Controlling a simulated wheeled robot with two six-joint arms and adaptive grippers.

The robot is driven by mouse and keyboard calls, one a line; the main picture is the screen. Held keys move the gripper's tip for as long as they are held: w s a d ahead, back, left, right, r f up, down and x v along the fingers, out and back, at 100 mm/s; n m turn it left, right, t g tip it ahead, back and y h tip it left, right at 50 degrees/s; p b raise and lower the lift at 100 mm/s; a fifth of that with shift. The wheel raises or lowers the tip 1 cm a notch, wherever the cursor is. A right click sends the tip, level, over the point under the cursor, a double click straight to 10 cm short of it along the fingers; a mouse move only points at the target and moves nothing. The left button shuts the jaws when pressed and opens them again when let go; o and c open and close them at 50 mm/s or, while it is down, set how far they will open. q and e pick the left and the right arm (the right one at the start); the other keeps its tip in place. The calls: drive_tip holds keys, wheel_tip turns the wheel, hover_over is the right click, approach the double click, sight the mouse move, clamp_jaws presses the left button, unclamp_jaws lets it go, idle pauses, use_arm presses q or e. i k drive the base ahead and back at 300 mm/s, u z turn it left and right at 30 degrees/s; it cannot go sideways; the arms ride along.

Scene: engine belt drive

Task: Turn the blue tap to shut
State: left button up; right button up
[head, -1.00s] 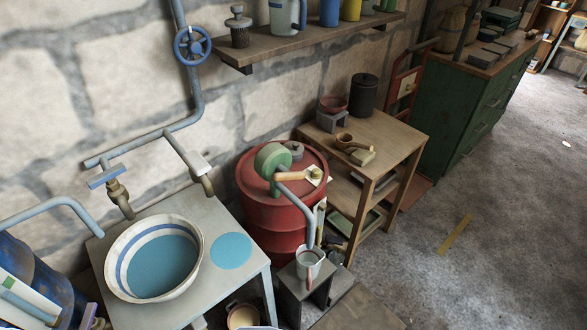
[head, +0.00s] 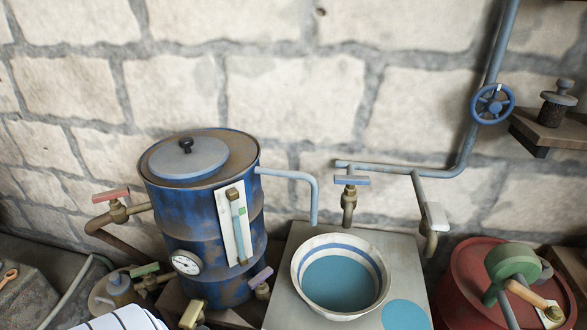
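The blue tap (head: 350,181) is a brass tap with a flat blue bar handle, hanging from the grey-blue wall pipe right of centre. Its handle lies level, left to right in the picture, and its spout points down behind the basin. A white basin (head: 299,265) with a blue band holds blue water in front of it. A blue handwheel (head: 492,103) also sits on the upright pipe further right. Neither of my grippers is in view.
A tap with a whitish handle (head: 436,216) hangs right of the blue one. A blue boiler drum (head: 180,225) stands left, its bent outlet pipe (head: 314,190) reaching towards the basin. Red, green, yellow and purple handles surround the drum. A red barrel (head: 458,282) stands right.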

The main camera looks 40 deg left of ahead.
sight(352, 180)
drive_tip(key=u, duration=1.1)
drive_tip(key=k, duration=0.4)
drive_tip(key=z, duration=0.5)
drive_tip(key=i, duration=0.3)
